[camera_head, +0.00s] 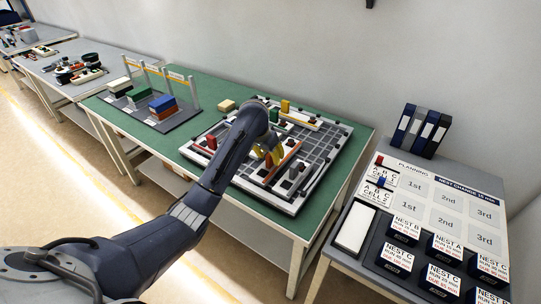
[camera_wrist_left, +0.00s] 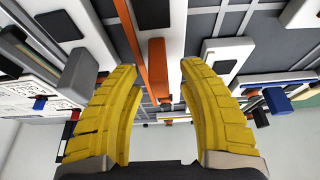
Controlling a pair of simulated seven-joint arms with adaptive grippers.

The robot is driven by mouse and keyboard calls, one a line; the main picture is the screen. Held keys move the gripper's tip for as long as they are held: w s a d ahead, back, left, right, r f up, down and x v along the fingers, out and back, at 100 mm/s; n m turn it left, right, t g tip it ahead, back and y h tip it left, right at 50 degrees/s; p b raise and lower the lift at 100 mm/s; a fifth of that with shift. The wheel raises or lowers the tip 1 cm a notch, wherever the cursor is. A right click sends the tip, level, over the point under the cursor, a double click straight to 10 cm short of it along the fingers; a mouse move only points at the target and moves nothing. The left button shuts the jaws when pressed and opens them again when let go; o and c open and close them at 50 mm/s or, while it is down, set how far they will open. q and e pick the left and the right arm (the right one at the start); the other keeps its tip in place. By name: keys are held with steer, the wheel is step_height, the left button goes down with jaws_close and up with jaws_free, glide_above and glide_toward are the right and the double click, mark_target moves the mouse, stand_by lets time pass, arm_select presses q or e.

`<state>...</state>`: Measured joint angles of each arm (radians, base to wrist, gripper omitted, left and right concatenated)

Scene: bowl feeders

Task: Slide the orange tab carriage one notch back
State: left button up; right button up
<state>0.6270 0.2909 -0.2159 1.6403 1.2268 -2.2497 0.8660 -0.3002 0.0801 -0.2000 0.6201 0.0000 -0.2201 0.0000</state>
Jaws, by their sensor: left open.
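The board (camera_head: 237,190) on the green table has a grey slotted grid and several coloured upright tabs. An orange-yellow tab (camera_head: 285,105) stands at its far edge, beyond my gripper. My left gripper (camera_head: 269,155) is over the board with its yellow fingers apart. In the wrist view the left gripper (camera_wrist_left: 160,90) is open and empty. A long orange bar (camera_wrist_left: 158,70) shows between its fingers, apart from both; the orange strip in the head view (camera_head: 284,161) may be the same part. I cannot tell which orange piece is the carriage. My forearm hides part of the board.
A red tab (camera_head: 212,142) stands at the board's left, and a grey block (camera_head: 295,171) near its right side. A rack with coloured blocks (camera_head: 163,107) stands left; a planning desk (camera_head: 437,186) stands right.

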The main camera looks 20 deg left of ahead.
arm_select(q)
jaws_close()
stand_by(0.3)
